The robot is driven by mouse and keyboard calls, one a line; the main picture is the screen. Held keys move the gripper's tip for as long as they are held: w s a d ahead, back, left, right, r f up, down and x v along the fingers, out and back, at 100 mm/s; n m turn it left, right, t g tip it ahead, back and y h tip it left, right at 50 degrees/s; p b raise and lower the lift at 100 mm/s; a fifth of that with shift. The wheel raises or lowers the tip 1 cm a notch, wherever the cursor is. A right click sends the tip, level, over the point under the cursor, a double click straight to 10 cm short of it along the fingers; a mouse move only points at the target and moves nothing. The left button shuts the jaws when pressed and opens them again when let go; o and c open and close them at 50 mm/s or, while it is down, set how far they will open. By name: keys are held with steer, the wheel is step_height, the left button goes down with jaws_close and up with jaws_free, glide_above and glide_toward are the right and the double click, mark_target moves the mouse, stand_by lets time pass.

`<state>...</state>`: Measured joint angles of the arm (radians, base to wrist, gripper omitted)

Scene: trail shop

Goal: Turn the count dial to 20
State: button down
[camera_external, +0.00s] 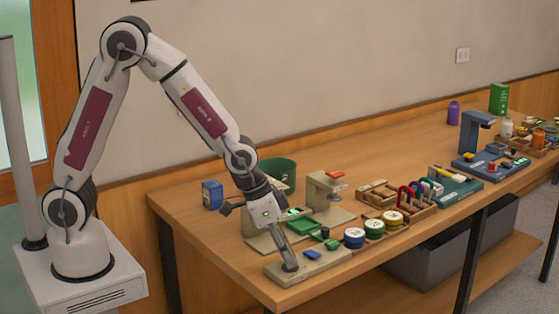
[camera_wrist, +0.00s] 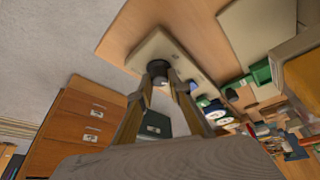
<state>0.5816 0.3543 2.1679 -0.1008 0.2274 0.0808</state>
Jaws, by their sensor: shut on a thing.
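The dial (camera_wrist: 157,67) is a dark round knob on a beige panel (camera_external: 320,261) at the near left corner of the table. In the wrist view the same panel (camera_wrist: 147,47) lies beyond my fingers. My gripper (camera_external: 289,265) points down at the panel, with its fingertips at the dial. It also shows in the wrist view (camera_wrist: 160,80), its two fingers on either side of the knob, shut on it. In the outside view the fingers hide most of the dial. I cannot read its number or marks.
A blue block (camera_external: 312,254) and a green piece (camera_external: 332,244) are on the panel beside my fingers. Several round tins, one being blue and white (camera_external: 354,238), stand to the right. A green tray (camera_external: 304,226) and a beige stand (camera_external: 325,188) are behind. The table's front edge is close.

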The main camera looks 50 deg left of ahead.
steer(key=shift+d, duration=0.1)
steer(key=c, duration=1.9)
jaws_free()
steer(key=shift+r, duration=0.15)
steer(key=shift+v, duration=5.9)
